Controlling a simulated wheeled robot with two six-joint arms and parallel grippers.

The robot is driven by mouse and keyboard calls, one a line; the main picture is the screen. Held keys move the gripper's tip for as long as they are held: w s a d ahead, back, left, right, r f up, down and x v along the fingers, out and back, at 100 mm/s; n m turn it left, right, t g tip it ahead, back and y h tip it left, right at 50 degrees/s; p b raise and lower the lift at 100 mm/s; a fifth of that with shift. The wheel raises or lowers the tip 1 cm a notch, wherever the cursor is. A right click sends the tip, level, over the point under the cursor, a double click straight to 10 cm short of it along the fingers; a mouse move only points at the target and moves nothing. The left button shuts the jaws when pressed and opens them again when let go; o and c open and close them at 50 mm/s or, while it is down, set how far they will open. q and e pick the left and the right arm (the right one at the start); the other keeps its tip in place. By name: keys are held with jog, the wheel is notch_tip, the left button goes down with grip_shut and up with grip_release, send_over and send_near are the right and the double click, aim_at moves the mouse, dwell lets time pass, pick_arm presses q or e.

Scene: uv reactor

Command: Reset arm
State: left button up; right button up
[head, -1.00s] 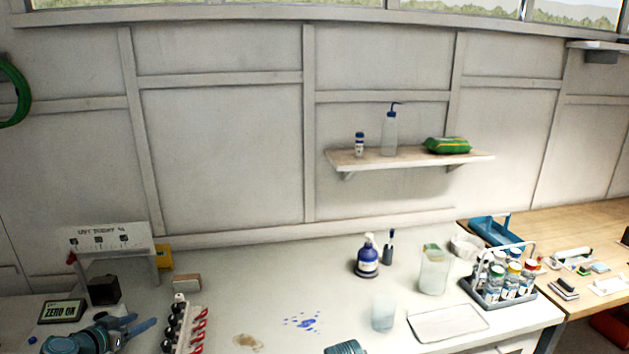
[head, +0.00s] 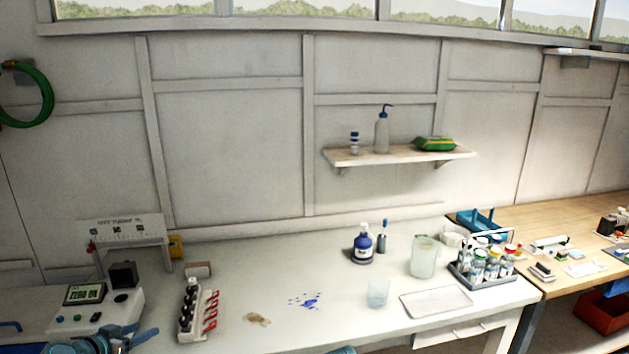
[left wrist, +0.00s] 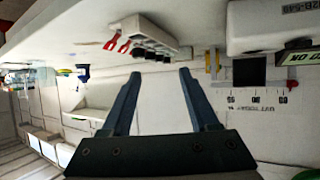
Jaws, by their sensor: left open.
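My left gripper (head: 132,337) is at the bottom left of the head view, in front of the white device with the display (head: 84,293). Its jaws are open with nothing between them. In the left wrist view the two dark fingers (left wrist: 161,74) are spread apart, and the picture there is upside down. The fingers point toward the rack of black-capped bottles (head: 188,308) and red clips (head: 211,311), apart from it. My right gripper does not show; only a teal sliver is at the bottom edge of the head view.
The white bench (head: 330,270) holds a blue bottle (head: 363,246), beakers (head: 424,257) (head: 378,293), a flat tray (head: 436,301) and a bottle carrier (head: 484,268). Blue (head: 307,301) and brown (head: 256,319) spills lie on it. A labelled white stand (head: 124,232) is at left.

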pick_arm(q)
jog(key=s+d+f+m+g+h, duration=0.1)
jog(key=d+f+g, duration=0.3)
jog(key=d, duration=0.8)
jog(key=s+d+f+m+g+h, duration=0.1)
jog(key=d+f+g, duration=0.25)
jog(key=d, duration=0.85)
jog(key=s+d+f+g+y, duration=0.4)
jog(key=s+d+g+y, duration=0.1)
jog(key=s+d, duration=0.8)
jog(key=shift+s+d+y, duration=0.3)
jog(key=shift+d+y, duration=0.2)
jog(key=shift+d, duration=0.25)
